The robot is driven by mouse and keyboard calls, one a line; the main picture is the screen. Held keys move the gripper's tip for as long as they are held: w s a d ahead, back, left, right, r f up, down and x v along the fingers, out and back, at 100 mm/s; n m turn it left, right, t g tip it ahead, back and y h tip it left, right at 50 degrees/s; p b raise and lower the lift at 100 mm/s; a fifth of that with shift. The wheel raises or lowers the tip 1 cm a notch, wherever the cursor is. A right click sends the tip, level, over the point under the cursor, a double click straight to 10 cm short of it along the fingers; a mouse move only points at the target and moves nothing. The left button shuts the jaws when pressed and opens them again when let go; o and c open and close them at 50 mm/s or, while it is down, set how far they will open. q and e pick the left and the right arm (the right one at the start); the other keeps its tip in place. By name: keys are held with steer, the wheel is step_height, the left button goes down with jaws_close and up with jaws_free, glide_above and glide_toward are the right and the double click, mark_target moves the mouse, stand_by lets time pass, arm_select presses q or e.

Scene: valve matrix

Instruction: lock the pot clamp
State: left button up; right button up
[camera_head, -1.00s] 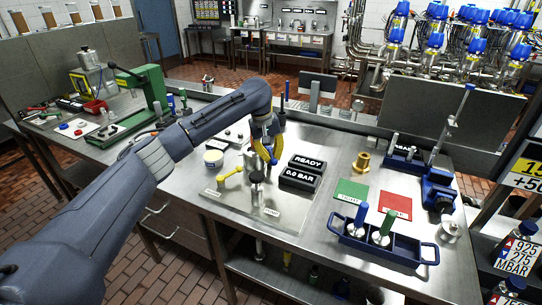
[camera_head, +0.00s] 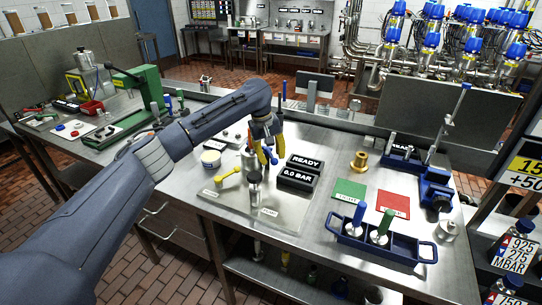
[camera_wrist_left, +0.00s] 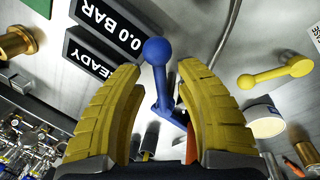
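My left gripper (camera_head: 267,163) hangs over the steel plate (camera_head: 225,205) on the workbench, its yellow fingers pointing down and apart. In the left wrist view, its two fingers (camera_wrist_left: 160,72) are open. A blue ball-ended lever (camera_wrist_left: 158,55) shows in the gap between them, with no clear contact. A metal cylinder (camera_head: 248,160) stands beside the gripper, partly hidden by it. A dark-topped metal post (camera_head: 255,185) stands in front. A yellow lever (camera_head: 229,181) lies to the left and also shows in the left wrist view (camera_wrist_left: 275,74). I cannot tell which part is the pot clamp. My right gripper is not in view.
Two black displays, reading READY (camera_head: 305,162) and 0.0 BAR (camera_head: 298,179), stand close right of the gripper. A white tub (camera_head: 211,159) is to the left. Green (camera_head: 349,189) and red (camera_head: 393,204) mats and a blue caddy (camera_head: 375,243) are farther right.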

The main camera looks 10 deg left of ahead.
arm_select(q)
steer(key=v, duration=1.2)
